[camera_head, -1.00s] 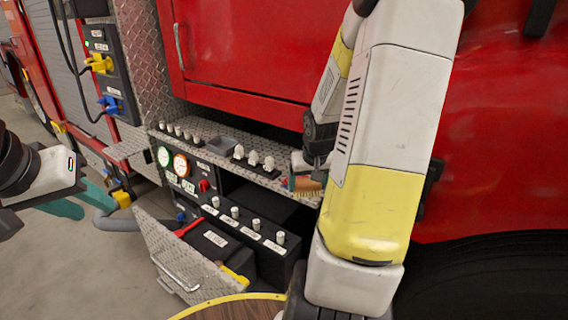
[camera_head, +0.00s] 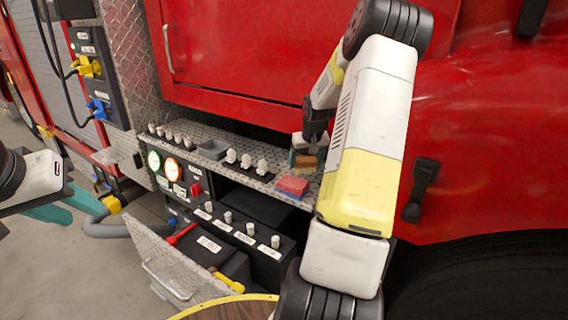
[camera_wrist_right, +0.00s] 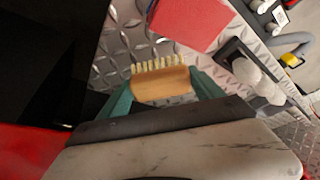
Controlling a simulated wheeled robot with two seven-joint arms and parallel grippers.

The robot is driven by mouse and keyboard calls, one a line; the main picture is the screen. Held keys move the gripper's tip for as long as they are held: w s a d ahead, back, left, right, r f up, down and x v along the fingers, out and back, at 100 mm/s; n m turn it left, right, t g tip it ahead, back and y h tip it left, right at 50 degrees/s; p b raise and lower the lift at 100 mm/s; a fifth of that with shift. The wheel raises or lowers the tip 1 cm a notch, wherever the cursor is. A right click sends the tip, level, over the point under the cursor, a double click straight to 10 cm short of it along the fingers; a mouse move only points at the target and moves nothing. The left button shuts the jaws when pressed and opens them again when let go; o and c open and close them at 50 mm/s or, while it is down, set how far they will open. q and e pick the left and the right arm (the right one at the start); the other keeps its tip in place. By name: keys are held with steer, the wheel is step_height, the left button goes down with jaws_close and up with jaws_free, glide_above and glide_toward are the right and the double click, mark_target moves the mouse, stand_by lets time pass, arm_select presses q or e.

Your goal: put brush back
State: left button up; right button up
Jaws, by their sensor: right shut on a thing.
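The brush (camera_wrist_right: 160,84) has a wooden back and pale bristles. My right gripper (camera_wrist_right: 162,92) is shut on it, with teal fingers at both sides of the wood, in the right wrist view. In the head view the brush (camera_head: 306,161) is small and partly hidden by the gripper (camera_head: 306,150), over the right part of the diamond-plate bumper shelf (camera_head: 262,176). I cannot tell whether it touches the plate. My left gripper (camera_head: 68,206) is at the left edge, its teal fingers apart and empty, away from the shelf.
A red block with a blue underside (camera_head: 292,186) lies on the shelf in front of the brush. White knobs (camera_head: 246,160) and a grey tray (camera_head: 212,149) stand further left. The red truck body (camera_head: 240,50) rises behind.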

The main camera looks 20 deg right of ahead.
mark_target(306, 167)
steer(key=shift+f, duration=1.6)
steer(key=shift+f, duration=0.15)
steer(key=o, duration=1)
steer(key=shift+o, duration=0.2)
steer(key=v, duration=1.2)
steer(key=s+a+r+n, duration=0.1)
steer(key=s+a+r, duration=0.35)
steer(key=a, duration=0.25)
steer(key=s+a+r+n, duration=0.1)
steer(key=s+a+r, duration=0.3)
steer(key=a+r, duration=0.3)
steer(key=s+a+r+n+t+y, duration=0.1)
steer(key=s+a+y, duration=0.2)
steer(key=s+a, duration=1)
steer(key=s, duration=0.3)
steer(key=shift+r+t, duration=0.3)
steer(key=shift+t, duration=0.1)
